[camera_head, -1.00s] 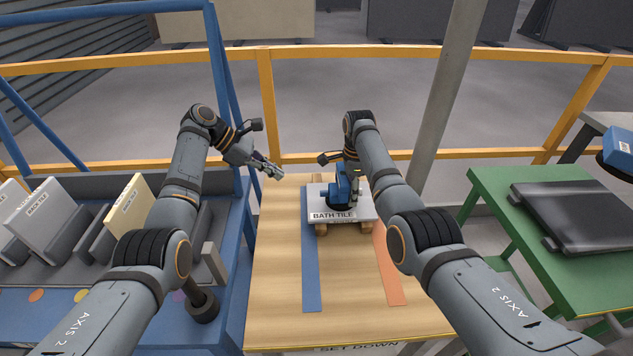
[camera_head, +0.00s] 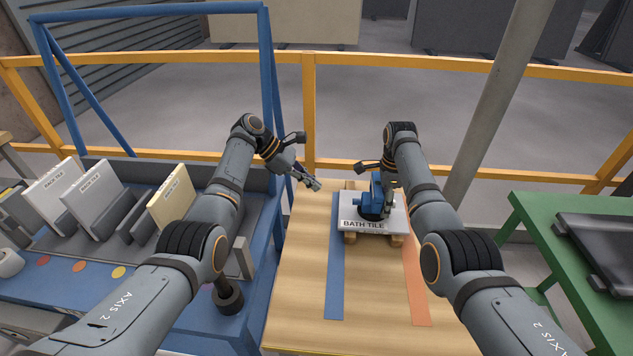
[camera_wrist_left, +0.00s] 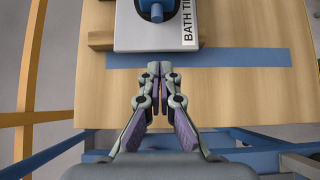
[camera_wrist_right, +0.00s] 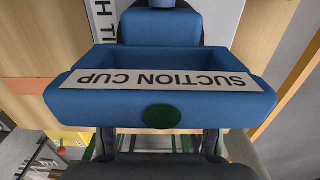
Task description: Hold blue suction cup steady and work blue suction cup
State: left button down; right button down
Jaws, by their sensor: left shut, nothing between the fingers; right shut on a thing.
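The blue suction cup (camera_head: 371,202) stands on the white slab labelled BATH TILE (camera_head: 352,224), which rests on wooden bars on the table. In the right wrist view the suction cup (camera_wrist_right: 165,100) fills the middle, with its SUCTION CUP label and a green round spot facing me. My right gripper (camera_head: 388,197) is shut on the suction cup; its fingers (camera_wrist_right: 158,142) are mostly hidden behind it. My left gripper (camera_head: 314,184) is shut and empty, left of the slab and apart from it. Its closed fingertips (camera_wrist_left: 160,68) point toward the slab in the left wrist view.
A blue strip (camera_head: 336,280) and an orange strip (camera_head: 417,285) run along the wooden table (camera_head: 375,300). A blue rack with upright tiles (camera_head: 88,205) stands left. A green table (camera_head: 570,250) with a dark slab (camera_head: 605,250) stands right. A yellow rail (camera_head: 350,59) runs behind.

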aim_at(357, 202)
jog(key=shift+s+f, duration=0.15)
jog(key=shift+f, duration=0.2)
pick_arm(q)
jog(key=x, duration=0.3)
jog(key=d+r+x, duration=0.1)
jog(key=x, duration=0.5)
jog(key=shift+d+r, duration=0.2)
jog(key=shift+r, duration=0.1)
jog(key=shift+d, duration=0.45)
jog(key=shift+d, duration=0.1)
